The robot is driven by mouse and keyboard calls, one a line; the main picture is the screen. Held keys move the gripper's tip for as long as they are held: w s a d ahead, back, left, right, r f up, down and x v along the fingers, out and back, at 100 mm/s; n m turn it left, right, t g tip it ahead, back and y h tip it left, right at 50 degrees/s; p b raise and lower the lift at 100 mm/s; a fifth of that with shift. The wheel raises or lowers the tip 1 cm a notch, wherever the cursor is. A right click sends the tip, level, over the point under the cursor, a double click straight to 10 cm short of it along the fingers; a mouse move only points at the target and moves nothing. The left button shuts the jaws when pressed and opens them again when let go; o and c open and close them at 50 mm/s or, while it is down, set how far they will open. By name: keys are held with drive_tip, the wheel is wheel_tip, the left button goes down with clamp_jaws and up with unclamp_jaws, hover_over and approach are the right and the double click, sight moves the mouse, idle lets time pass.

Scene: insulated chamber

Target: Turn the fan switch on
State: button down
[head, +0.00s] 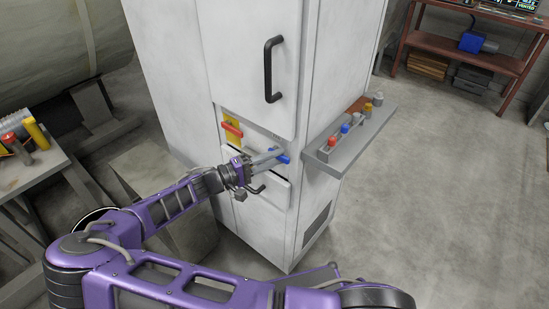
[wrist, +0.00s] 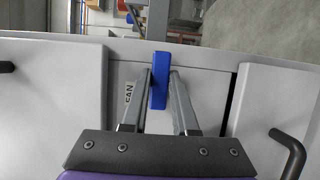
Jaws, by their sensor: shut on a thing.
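The fan switch is a blue lever (head: 284,158) on the front of the white cabinet (head: 172,78), right of a red handle on a yellow plate. In the wrist view the blue lever (wrist: 159,72) stands between my two grey fingers, beside a label reading FAN (wrist: 129,94). My gripper (head: 275,156) reaches the panel from the left and is shut on the lever; it also shows in the wrist view (wrist: 160,88). The fingers hide part of the lever in the head view. I cannot tell the switch's on or off state.
A red handle (head: 232,129) sits on a yellow plate left of the lever. The cabinet door has a black handle (head: 268,70) above. A grey shelf (head: 327,152) with several small coloured items juts from the right side. A drawer with a dark handle lies below my gripper.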

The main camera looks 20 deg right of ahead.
drive_tip(key=c, duration=0.7)
unclamp_jaws()
drive_tip(key=v, duration=1.7)
drive_tip(key=shift+a+f+b, duration=0.1)
drive_tip(key=shift+a+b, duration=0.15)
drive_tip(key=shift+b, duration=0.1)
